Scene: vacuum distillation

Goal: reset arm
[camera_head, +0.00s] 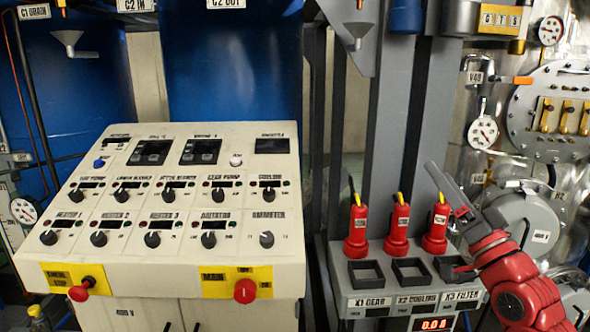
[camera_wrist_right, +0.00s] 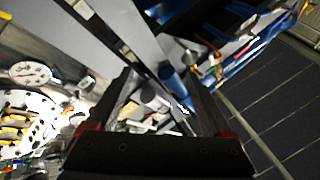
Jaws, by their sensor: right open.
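My right arm comes in from the lower right of the head view, and its red and dark grey gripper (camera_head: 436,170) is raised in front of the right-hand plug, pointing up and left. In the right wrist view its two dark fingers (camera_wrist_right: 165,85) stand apart with nothing held between them. My left gripper is not in view.
A cream control panel (camera_head: 190,262) with knobs fills the left. Three red plugs, X1 (camera_head: 356,232), X2 (camera_head: 397,232) and X3 (camera_head: 435,232), stand behind square sockets (camera_head: 366,273) on a grey box. Gauges (camera_head: 483,132) and a round metal flange (camera_head: 520,110) are close at right.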

